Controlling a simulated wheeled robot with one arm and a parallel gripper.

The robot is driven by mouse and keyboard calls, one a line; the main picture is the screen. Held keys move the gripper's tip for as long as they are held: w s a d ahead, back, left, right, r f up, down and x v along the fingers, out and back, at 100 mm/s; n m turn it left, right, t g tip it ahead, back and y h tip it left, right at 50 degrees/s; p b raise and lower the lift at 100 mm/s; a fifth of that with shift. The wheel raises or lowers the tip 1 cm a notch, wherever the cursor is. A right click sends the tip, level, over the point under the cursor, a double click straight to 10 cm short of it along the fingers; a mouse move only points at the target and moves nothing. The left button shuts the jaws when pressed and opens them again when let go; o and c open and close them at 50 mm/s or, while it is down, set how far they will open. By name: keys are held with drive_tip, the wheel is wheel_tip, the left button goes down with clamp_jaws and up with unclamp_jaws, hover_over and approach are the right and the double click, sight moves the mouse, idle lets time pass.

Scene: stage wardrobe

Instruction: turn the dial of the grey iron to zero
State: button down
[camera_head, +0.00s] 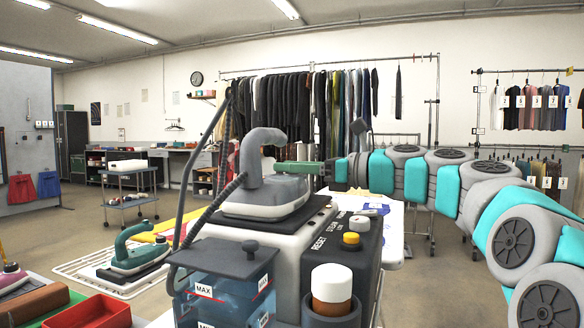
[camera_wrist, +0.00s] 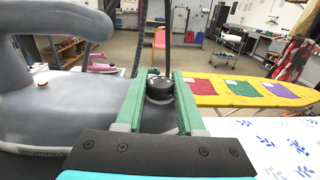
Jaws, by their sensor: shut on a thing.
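The grey iron (camera_head: 262,190) rests on the dark pad on top of the steam station. Its grey handle and body also fill the left of the wrist view (camera_wrist: 55,85). My gripper (camera_head: 285,168) reaches in from the right, level with the iron's body. In the wrist view, its two green fingers (camera_wrist: 160,78) are shut on a black round dial (camera_wrist: 159,88), one finger on each side. The dial's pointer and markings cannot be read clearly. In the head view the dial is hidden by the iron and gripper.
The steam station (camera_head: 282,255) has a blue water tank (camera_head: 220,290), buttons and an orange-white bottle (camera_head: 331,290). A green iron (camera_head: 135,248) stands at the left, near a red tray (camera_head: 92,312). A yellow board (camera_wrist: 240,93) with coloured patches lies beyond the gripper. Clothes racks stand behind.

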drive_tip(key=shift+w+n+g+y, duration=0.1)
drive_tip(key=shift+n+g+y, duration=0.6)
drive_tip(key=shift+n+g, duration=1.7)
drive_tip(key=shift+g, duration=1.3)
drive_tip(key=c, duration=0.5)
unclamp_jaws()
drive_tip(key=d, duration=0.5)
drive_tip(key=shift+f, duration=0.1)
drive_tip(key=shift+d, duration=1.35)
